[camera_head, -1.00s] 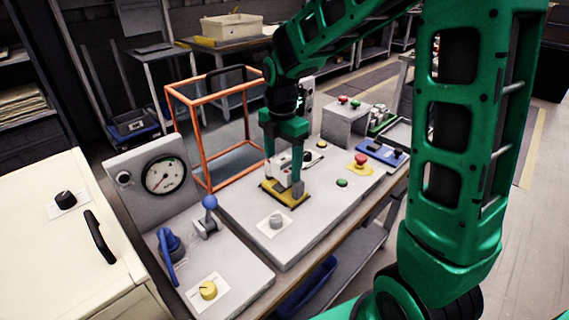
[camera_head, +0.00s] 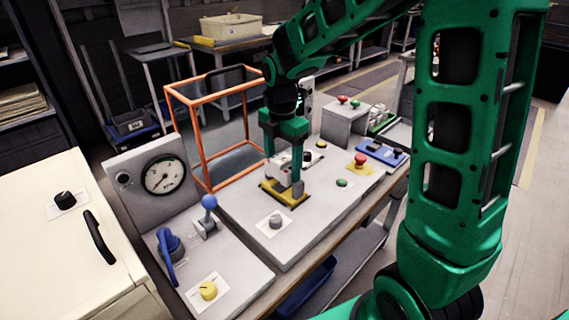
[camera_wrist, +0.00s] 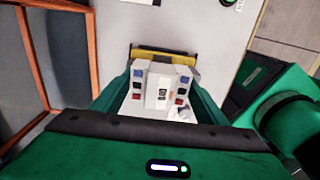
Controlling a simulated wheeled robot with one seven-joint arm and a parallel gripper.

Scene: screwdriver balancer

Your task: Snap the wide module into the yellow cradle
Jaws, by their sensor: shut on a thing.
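The wide module (camera_wrist: 160,88) is a white block with blue, dark and red terminals, held between my fingers in the wrist view. In the head view the module (camera_head: 284,171) shows partly behind a finger, right at the yellow cradle (camera_head: 285,196). The cradle's yellow edge (camera_wrist: 165,53) also shows just beyond the module in the wrist view. My gripper (camera_head: 287,170) points down over the cradle and is shut on the module. I cannot tell from these views whether the module is fully seated, as its underside is hidden.
An orange frame guard (camera_head: 205,135) stands close to the left of my gripper. A grey knob (camera_head: 275,221), a green button (camera_head: 341,183) and a red mushroom button (camera_head: 360,160) sit on the grey panel. A blue-ball lever (camera_head: 209,203) stands at the front left.

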